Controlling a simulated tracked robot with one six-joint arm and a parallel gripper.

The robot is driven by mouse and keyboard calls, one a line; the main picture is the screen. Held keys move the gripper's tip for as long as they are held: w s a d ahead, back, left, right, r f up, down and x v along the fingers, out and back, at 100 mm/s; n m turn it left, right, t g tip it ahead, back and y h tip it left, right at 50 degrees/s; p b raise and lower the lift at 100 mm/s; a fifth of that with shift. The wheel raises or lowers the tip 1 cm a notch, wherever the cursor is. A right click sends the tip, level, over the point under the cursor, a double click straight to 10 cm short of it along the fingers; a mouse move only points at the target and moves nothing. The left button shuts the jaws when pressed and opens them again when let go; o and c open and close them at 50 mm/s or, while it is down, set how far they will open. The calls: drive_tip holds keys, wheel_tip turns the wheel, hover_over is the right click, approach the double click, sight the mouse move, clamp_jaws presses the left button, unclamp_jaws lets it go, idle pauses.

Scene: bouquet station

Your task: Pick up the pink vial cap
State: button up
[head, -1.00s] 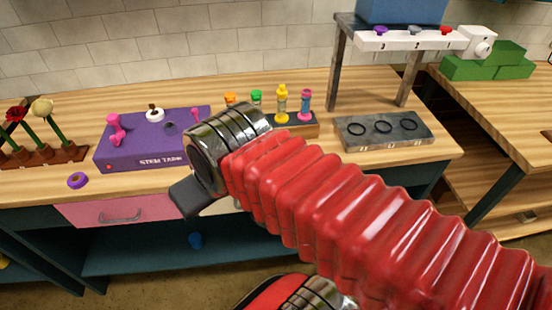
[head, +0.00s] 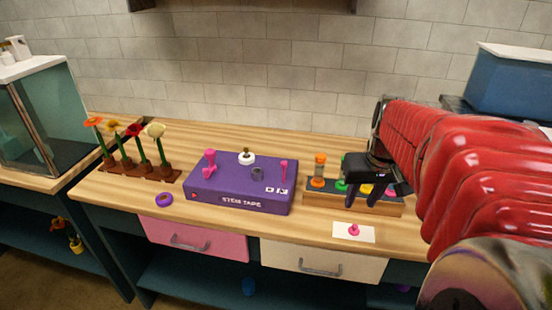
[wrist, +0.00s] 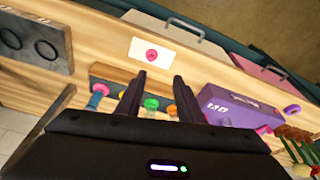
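The pink vial cap (head: 354,230) sits on a white card near the counter's front edge in the head view. It also shows on the card in the wrist view (wrist: 151,54), beyond my fingertips and apart from them. My gripper (head: 372,188) hangs over the vial rack (head: 340,201), behind the cap in the head view. In the wrist view my gripper (wrist: 159,83) has its two dark fingers spread with nothing held between them. In the head view my gripper hides part of the rack and its vials.
The white card (head: 342,236) lies on clear wood. The purple stem tape box (head: 240,190) stands left of the rack. A purple ring (head: 164,199) and flowers in a brown holder (head: 140,174) are further left. A grey plate with rings (wrist: 30,37) lies beyond the rack.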

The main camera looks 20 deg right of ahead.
drive_tip(key=shift+s+d+f, duration=0.1)
drive_tip(key=shift+d+f, duration=0.1)
drive_tip(key=shift+d, duration=0.95)
hover_over(356, 226)
drive_tip(key=s+a, duration=0.1)
drive_tip(key=s, duration=0.1)
drive_tip(key=shift+s+a+f+x, duration=0.15)
drive_tip(key=shift+s+x, duration=0.1)
drive_tip(key=shift+x, duration=1.1)
drive_tip(key=shift+s+a+x, duration=0.15)
drive_tip(key=shift+s+x, duration=0.15)
drive_tip(key=shift+x, duration=1.05)
drive_tip(key=shift+s+a+f+x, duration=0.1)
drive_tip(key=shift+s+x, duration=0.15)
drive_tip(key=shift+x, duration=1.1)
drive_tip(key=shift+x, duration=2.6)
drive_tip(key=shift+s, duration=0.1)
drive_tip(key=shift+c, duration=0.7)
clamp_jaws()
